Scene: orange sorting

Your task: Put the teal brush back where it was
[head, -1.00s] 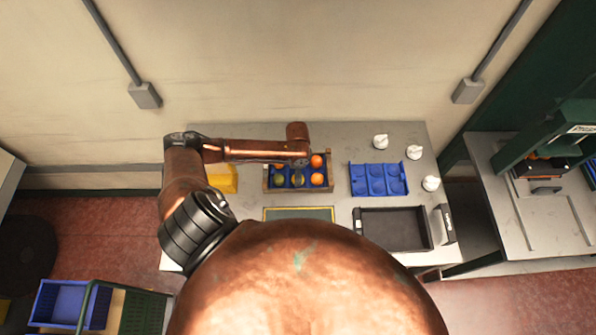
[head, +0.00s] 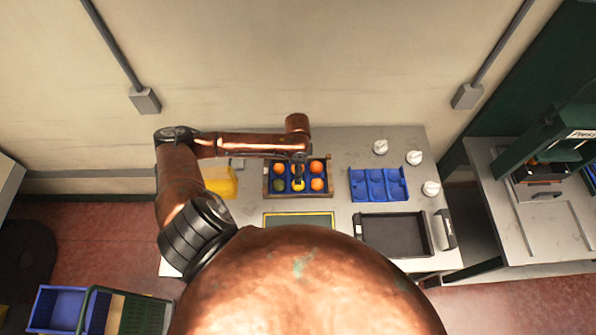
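I cannot make out the teal brush in the head view. My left arm reaches in from the left, and its gripper (head: 299,174) points down over the middle column of the wooden crate (head: 267,182). The gripper is small and dark here, so its fingers and anything between them cannot be told. A yellow round fruit (head: 298,185) shows right at or below the gripper; whether they touch is unclear. My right gripper is not in view.
The crate holds several oranges (head: 316,167) and a dark green fruit (head: 278,184). A yellow container (head: 221,182) stands left, a blue tray (head: 378,184) right. A yellow-edged mat (head: 298,215) and black tray (head: 392,234) lie nearer. White knobbed items (head: 380,147) stand at the back right.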

